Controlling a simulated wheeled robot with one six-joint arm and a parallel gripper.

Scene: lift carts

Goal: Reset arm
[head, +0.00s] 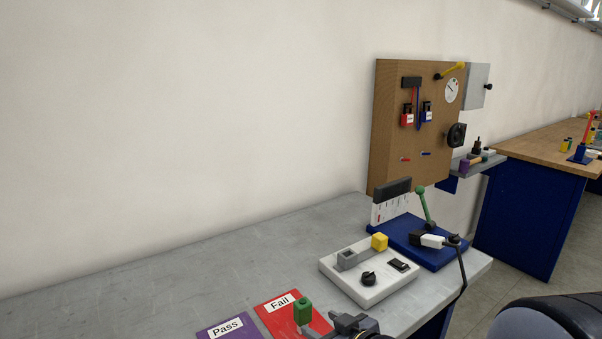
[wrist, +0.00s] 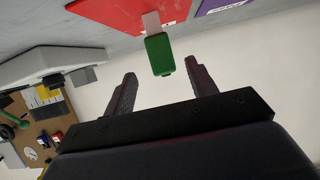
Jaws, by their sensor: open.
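My gripper (head: 322,325) is at the bottom of the head view, partly cut off by the frame edge. In the wrist view its two dark fingers (wrist: 160,68) are apart with nothing held between them. A green block (head: 303,310) stands on the red Fail mat (head: 272,308), just left of my gripper. In the wrist view the green block (wrist: 159,54) is ahead of the gap between the fingertips, with a pale stub (wrist: 151,23) at one end. The wrist view is turned, with the mat at the top.
The purple Pass mat (head: 222,331) lies left of the red one. A white test box (head: 352,291) with a yellow block (head: 379,242) and a blue base (head: 418,252) with a green lever are to the right. A pegboard (head: 385,145) rises behind. The bench's left is clear.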

